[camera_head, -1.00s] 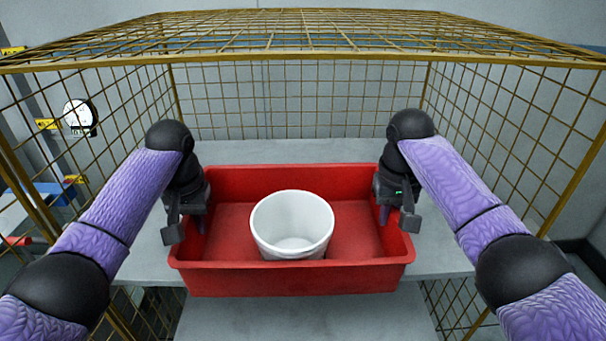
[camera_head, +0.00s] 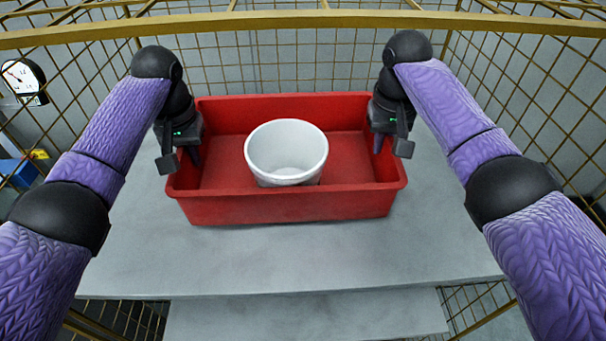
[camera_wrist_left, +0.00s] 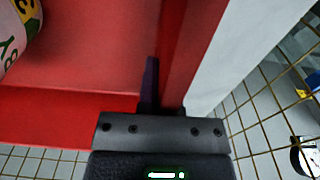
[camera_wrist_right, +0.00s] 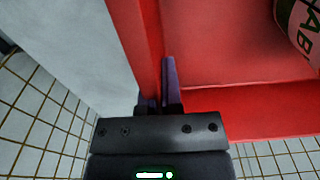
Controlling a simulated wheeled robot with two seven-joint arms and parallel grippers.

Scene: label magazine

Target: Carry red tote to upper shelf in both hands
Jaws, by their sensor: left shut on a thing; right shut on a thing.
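The red tote (camera_head: 290,209) is level over the grey upper shelf (camera_head: 300,262), well behind its front edge. I cannot tell whether its base touches the shelf. A white bucket (camera_head: 286,152) stands upright inside it, near the middle. My left gripper (camera_head: 182,153) is shut on the tote's left end wall, with one finger inside and one outside. My right gripper (camera_head: 391,147) is shut on the right end wall in the same way. The wrist views show the left jaws (camera_wrist_left: 162,95) and the right jaws (camera_wrist_right: 157,95) around the walls. Printed lettering shows on the bucket (camera_wrist_left: 12,38).
A lower grey surface (camera_head: 310,315) shows below the shelf edge. A round gauge (camera_head: 22,78) is at the far left. Bare shelf lies before the tote.

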